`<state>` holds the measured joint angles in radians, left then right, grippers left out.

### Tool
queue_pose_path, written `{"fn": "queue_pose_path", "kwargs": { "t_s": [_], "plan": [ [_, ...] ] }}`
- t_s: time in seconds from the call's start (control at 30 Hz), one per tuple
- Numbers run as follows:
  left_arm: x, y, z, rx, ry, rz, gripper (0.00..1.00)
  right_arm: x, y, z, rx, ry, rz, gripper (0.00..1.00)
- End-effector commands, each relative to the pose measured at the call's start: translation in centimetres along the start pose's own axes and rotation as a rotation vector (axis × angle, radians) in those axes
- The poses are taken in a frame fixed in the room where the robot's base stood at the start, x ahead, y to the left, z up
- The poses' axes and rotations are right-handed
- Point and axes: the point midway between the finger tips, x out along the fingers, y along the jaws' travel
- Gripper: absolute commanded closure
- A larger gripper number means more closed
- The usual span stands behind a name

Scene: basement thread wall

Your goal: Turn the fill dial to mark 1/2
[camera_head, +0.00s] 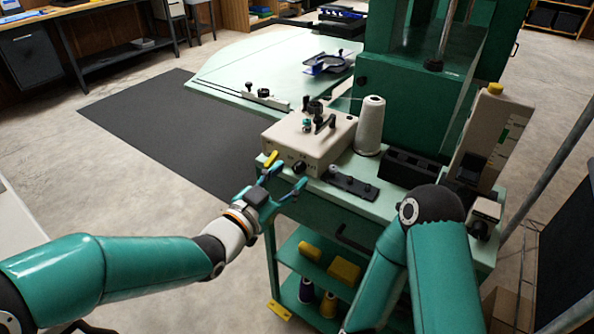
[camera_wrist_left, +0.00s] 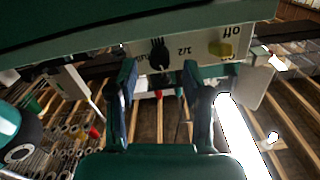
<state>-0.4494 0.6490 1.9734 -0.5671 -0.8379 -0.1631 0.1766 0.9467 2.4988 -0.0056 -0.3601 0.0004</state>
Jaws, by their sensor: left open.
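The fill dial is a black knob on the front of a cream box (camera_head: 325,135); it shows in the head view (camera_head: 299,167) and in the wrist view (camera_wrist_left: 158,53). The wrist view is upside down. There a "1/2" mark is just right of the dial, and partly hidden lettering is on its left. I cannot tell where the dial points. My left gripper (camera_head: 285,176) is open, its fingers reaching toward the box front. In the wrist view its fingertips (camera_wrist_left: 161,72) lie either side of the dial, seemingly short of it. My right arm shows, but its gripper does not.
A yellow lever (camera_head: 270,159) beside an "off" mark is on the same box front. A white thread cone (camera_head: 370,125) and a black bar with knobs (camera_head: 350,183) stand close by on the green bench. Shelves with yellow blocks (camera_head: 343,270) lie below.

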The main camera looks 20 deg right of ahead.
Motion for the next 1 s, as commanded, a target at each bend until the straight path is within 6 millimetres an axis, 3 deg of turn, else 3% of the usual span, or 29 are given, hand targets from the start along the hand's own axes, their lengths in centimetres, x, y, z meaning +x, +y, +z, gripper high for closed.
{"fn": "queue_pose_path", "kwargs": {
  "t_s": [0.2,0.53,0.83,0.9,1.0],
  "plan": [
    [2.0,0.0,0.0,-0.002,-0.001,0.000,0.50,-0.1,0.0,0.0,0.000,0.000,0.000,0.60],
    [2.3,0.0,0.0,-0.002,-0.001,0.000,0.50,-0.1,0.0,0.0,0.000,0.000,0.000,0.60],
    [2.3,0.0,0.0,-0.001,0.000,0.000,1.00,-0.1,0.0,0.0,0.000,0.000,0.000,0.60],
    [3.5,1.1,-0.2,-0.001,0.002,0.006,1.00,-0.1,0.1,-0.1,0.007,0.003,0.001,0.60],
    [2.7,0.3,-0.1,-0.003,0.001,0.003,1.00,-0.1,0.0,0.0,0.000,0.000,0.000,0.60]
  ]
}}
